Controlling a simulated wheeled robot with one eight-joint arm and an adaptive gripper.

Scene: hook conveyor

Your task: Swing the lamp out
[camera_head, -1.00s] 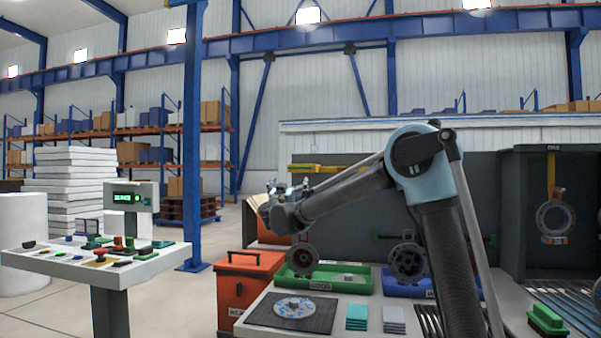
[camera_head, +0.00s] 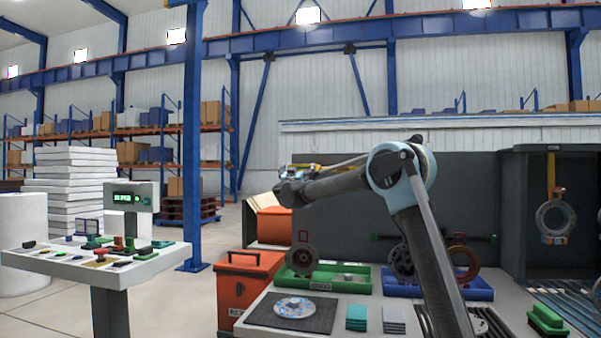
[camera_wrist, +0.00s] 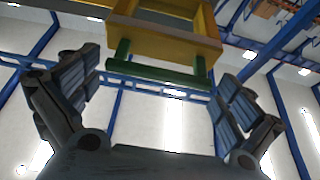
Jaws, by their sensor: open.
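A yellow frame with a green bar handle, which I take to be the lamp, fills the upper middle of the wrist view (camera_wrist: 165,38). Its green bar (camera_wrist: 160,76) runs across between my two fingers. In the head view only a small yellow part (camera_head: 302,167) shows beside the end of my arm. My gripper (camera_wrist: 158,82) is open, with one finger on each side of the green bar. I cannot tell whether either finger touches it. The lamp's arm or hinge is largely hidden behind my arm.
Another ring (camera_head: 555,218) hangs in a dark booth at right. A control console (camera_head: 130,215) stands at left, and an orange box (camera_head: 243,290) beside the worktable (camera_head: 270,325).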

